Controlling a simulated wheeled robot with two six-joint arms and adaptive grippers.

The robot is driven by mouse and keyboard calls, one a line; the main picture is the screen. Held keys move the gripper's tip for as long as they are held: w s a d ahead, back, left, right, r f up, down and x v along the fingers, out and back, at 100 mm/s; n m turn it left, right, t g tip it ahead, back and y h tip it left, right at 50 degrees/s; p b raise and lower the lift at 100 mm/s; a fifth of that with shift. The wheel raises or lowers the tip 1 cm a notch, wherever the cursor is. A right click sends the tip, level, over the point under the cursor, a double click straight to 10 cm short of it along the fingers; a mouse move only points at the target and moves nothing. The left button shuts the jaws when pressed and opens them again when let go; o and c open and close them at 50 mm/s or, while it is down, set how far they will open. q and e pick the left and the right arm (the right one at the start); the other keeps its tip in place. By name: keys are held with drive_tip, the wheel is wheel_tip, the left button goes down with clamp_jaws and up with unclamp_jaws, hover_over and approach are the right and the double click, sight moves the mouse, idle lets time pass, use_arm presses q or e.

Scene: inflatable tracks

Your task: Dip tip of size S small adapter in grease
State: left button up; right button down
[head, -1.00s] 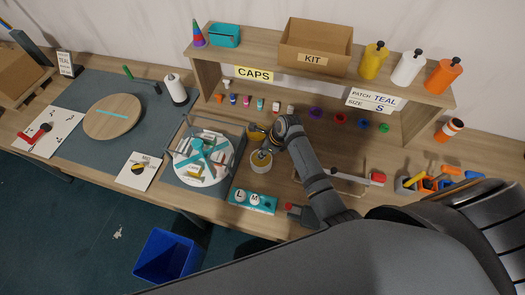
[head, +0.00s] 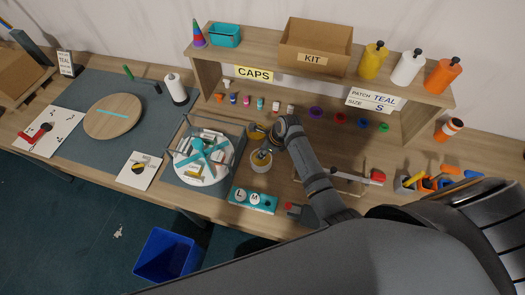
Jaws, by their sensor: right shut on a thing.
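My right gripper (head: 266,150) is at the bench's middle, directly over a small cream-coloured tub (head: 260,167), which looks like the grease pot. It is shut on a small grey piece, probably the small adapter, whose lower end is at the tub's mouth. Whether the tip touches the grease cannot be told. A teal adapter holder (head: 234,197) lies in front of the tub, with white round pieces marked L (head: 240,195) and M (head: 255,198); its right-hand place shows no white piece. My left gripper is out of the picture.
A yellowish round piece (head: 255,130) lies just behind the tub. A round turntable rack (head: 203,178) stands close on the left. The shelf (head: 290,75) with a KIT box (head: 314,47) rises behind. A blue bin (head: 164,255) is on the floor.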

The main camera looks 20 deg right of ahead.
drive_tip(key=shift+s, duration=0.1)
idle(0.5)
drive_tip(key=shift+r, duration=3.45)
